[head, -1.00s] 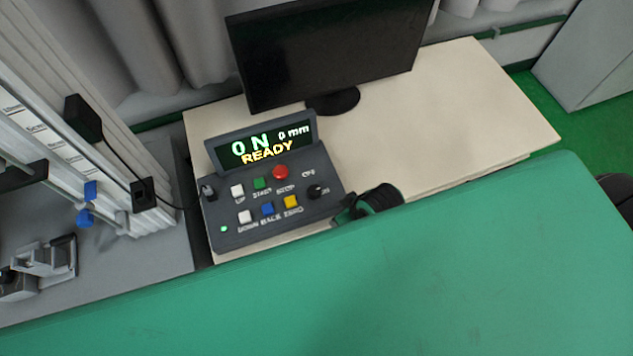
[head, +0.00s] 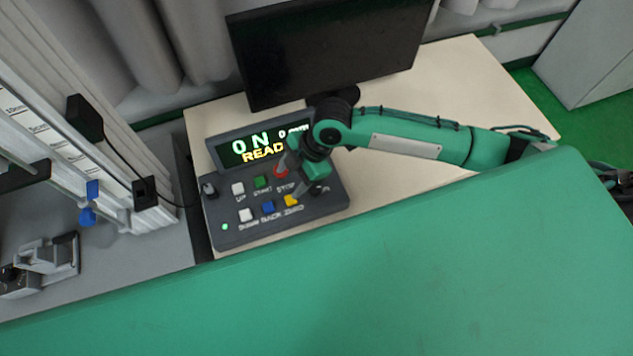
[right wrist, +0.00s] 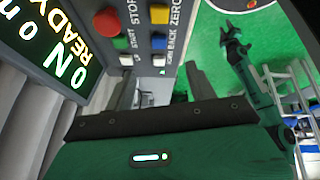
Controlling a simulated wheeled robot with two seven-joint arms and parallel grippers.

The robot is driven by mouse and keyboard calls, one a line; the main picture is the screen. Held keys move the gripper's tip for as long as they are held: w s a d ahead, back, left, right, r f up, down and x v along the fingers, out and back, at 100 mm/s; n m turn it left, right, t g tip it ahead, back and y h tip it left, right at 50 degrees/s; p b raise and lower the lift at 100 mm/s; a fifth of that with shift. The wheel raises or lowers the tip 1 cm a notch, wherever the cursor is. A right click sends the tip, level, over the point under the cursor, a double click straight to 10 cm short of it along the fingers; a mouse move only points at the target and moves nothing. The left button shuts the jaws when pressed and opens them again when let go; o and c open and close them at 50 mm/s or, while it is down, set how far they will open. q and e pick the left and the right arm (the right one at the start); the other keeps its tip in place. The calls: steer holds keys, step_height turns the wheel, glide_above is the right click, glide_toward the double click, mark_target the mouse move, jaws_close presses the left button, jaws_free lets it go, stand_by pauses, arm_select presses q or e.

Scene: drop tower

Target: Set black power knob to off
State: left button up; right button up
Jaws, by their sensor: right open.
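The black power knob sits at the right side of the dark grey control panel (head: 240,232). My right gripper hides the knob in the head view, and I cannot make it out in the right wrist view. My right gripper (head: 290,182) is over the panel's right half, fingers open, one near the red button (head: 281,171) and one near the yellow button (head: 291,201). In the right wrist view its two grey fingers (right wrist: 160,90) stand apart; I cannot tell whether they touch anything. A dark forked shape there, seemingly my left gripper (right wrist: 234,38), is small and far off.
The panel's display (head: 262,146) reads 0 N and READY. A monitor (head: 325,45) stands behind. The white table (head: 480,95) is clear at right.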

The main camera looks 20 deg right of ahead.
steer(key=n+g+h, duration=0.2)
glide_toward(315, 188)
steer(key=shift+y, duration=0.3)
steer(key=p+x, duration=0.4)
steer(key=x, duration=0.3)
steer(key=shift+d+f, duration=0.15)
steer(key=shift+x, duration=0.8)
steer(key=shift+d, duration=0.1)
steer(key=c, duration=1)
